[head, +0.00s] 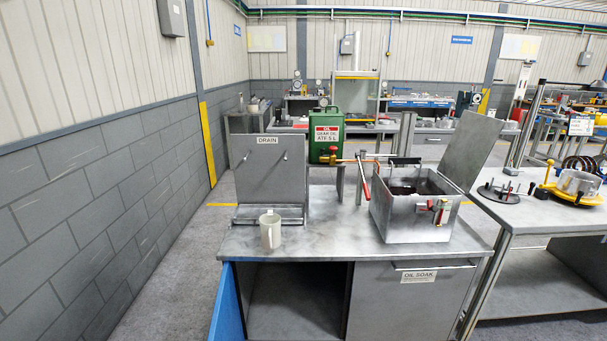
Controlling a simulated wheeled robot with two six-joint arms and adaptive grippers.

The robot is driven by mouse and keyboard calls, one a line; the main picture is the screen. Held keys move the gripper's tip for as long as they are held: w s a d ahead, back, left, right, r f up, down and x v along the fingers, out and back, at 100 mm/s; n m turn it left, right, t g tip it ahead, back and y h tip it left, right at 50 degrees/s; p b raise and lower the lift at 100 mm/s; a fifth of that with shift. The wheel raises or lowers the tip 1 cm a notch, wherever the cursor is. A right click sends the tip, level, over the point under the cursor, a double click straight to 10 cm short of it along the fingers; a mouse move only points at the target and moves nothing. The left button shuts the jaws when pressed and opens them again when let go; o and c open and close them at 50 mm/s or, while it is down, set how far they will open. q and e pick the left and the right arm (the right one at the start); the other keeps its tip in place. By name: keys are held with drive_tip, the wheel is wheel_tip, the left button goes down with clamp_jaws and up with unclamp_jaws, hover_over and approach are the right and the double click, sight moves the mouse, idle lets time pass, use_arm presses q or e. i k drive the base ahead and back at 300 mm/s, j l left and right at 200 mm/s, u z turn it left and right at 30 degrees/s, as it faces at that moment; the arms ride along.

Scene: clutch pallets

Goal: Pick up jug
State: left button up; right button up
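A small pale beige jug (270,233) stands upright near the front left of the grey metal bench (335,243). It is in front of the grey panel marked DRAIN (268,182) and its metal tray (268,215). There is clear bench surface to the right of the jug. What is inside the jug cannot be seen. Neither of my grippers is in view.
An open metal box (405,222) with a raised lid and red-handled valve stands on the right of the bench. A green oil can (326,135) is behind. A blue panel (223,306) stands at the bench's front left. Another bench (530,213) is at right.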

sight(271, 223)
drive_tip(key=j+z, duration=0.2)
drive_tip(key=j, duration=0.95)
drive_tip(key=j+z, duration=0.25)
drive_tip(key=j, duration=0.9)
